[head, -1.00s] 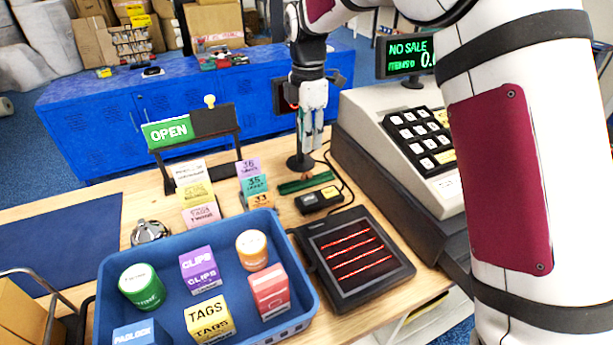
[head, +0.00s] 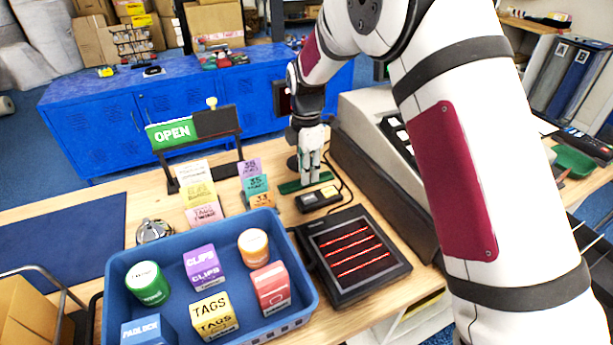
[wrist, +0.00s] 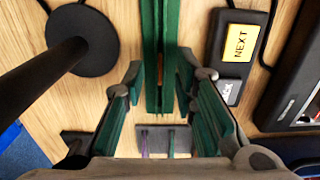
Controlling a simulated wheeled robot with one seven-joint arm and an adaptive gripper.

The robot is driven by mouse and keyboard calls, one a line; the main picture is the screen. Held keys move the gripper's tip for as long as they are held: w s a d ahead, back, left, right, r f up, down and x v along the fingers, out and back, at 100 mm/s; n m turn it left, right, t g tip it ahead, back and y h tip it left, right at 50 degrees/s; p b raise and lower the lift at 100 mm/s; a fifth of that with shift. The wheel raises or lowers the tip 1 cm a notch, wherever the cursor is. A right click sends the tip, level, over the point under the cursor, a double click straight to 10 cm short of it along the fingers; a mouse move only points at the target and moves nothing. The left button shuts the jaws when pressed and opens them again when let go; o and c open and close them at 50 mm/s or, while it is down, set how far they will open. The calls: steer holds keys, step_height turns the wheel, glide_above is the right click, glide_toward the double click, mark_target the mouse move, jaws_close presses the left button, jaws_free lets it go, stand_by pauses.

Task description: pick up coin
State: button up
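My gripper (head: 310,180) points down over a narrow green grooved holder (head: 289,187) on the wooden counter, between a round black stand base and a small black box. In the wrist view the gripper (wrist: 161,85) is open, its green-padded fingers apart on either side of the green holder (wrist: 158,30). A dark slot runs along the holder's middle. Nothing shows gripped.
A black button box marked NEXT (wrist: 232,50) lies just right of the holder. A round black base with a post (wrist: 82,40) stands close on the left. The cash register (head: 385,150), scanner (head: 322,285), price cards (head: 255,185) and blue tray (head: 300,325) surround the spot.

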jaws_close()
steer(key=shift+r, duration=0.15)
steer(key=shift+r, duration=0.65)
step_height(320, 180, up, 2)
steer(key=shift+s+r+b, duration=0.1)
steer(key=shift+b, duration=0.3)
steer(key=s+d, duration=0.1)
steer(key=s, duration=0.4)
steer(key=s+d+r, duration=0.1)
steer(key=s+d, duration=0.1)
steer(key=s, duration=0.3)
steer(key=s+d, duration=0.2)
steer(key=s, duration=0.3)
steer(key=shift+r, duration=0.15)
steer(key=shift+s, duration=0.1)
